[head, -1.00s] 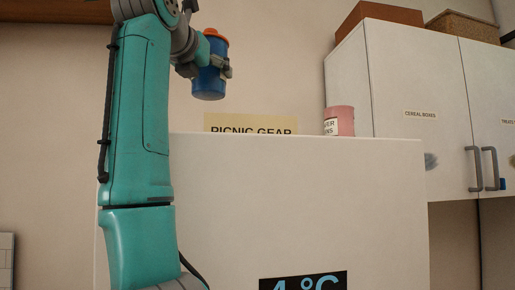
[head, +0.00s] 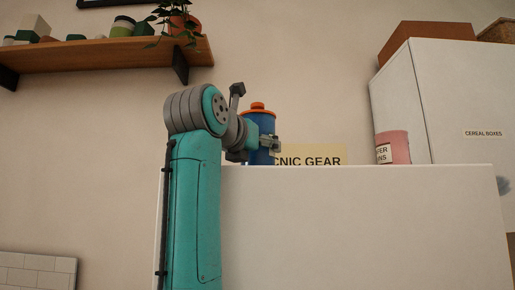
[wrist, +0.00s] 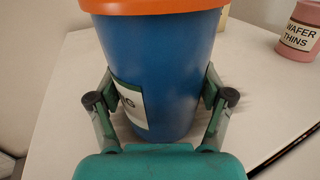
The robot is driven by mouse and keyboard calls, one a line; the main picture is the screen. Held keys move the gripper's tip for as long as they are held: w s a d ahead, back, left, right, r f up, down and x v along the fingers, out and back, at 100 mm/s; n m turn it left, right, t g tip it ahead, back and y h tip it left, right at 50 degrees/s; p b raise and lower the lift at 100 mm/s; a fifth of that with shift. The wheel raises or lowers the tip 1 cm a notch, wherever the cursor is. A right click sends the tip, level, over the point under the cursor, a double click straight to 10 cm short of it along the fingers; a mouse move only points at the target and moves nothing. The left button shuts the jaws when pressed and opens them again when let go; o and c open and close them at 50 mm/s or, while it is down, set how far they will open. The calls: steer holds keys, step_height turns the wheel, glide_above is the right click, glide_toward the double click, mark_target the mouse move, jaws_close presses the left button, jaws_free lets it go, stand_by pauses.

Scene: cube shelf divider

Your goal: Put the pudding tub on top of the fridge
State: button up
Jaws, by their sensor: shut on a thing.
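The pudding tub (head: 262,122) is a blue tub with an orange lid and a pale label. It is upright, and its lower end is level with the top edge of the white fridge (head: 360,225). My gripper (head: 266,144) is shut on the tub's sides. In the wrist view the tub (wrist: 172,70) stands between the two fingers of my gripper (wrist: 161,98), over the pale fridge top (wrist: 262,110). I cannot tell whether its base touches that surface.
A pink wafer thins tin (head: 393,147) stands on the fridge at the right, apart from the tub. A picnic gear sign (head: 318,155) is behind the tub. A white cabinet (head: 450,100) is at the right. A wooden shelf (head: 110,55) hangs upper left.

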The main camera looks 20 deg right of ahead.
steer(key=shift+f, duration=0.1)
steer(key=o, duration=1.5)
steer(key=shift+c, duration=0.2)
steer(key=shift+s+a, duration=0.2)
steer(key=shift+s, duration=0.05)
steer(key=v, duration=1.1)
steer(key=shift+s+a, duration=0.15)
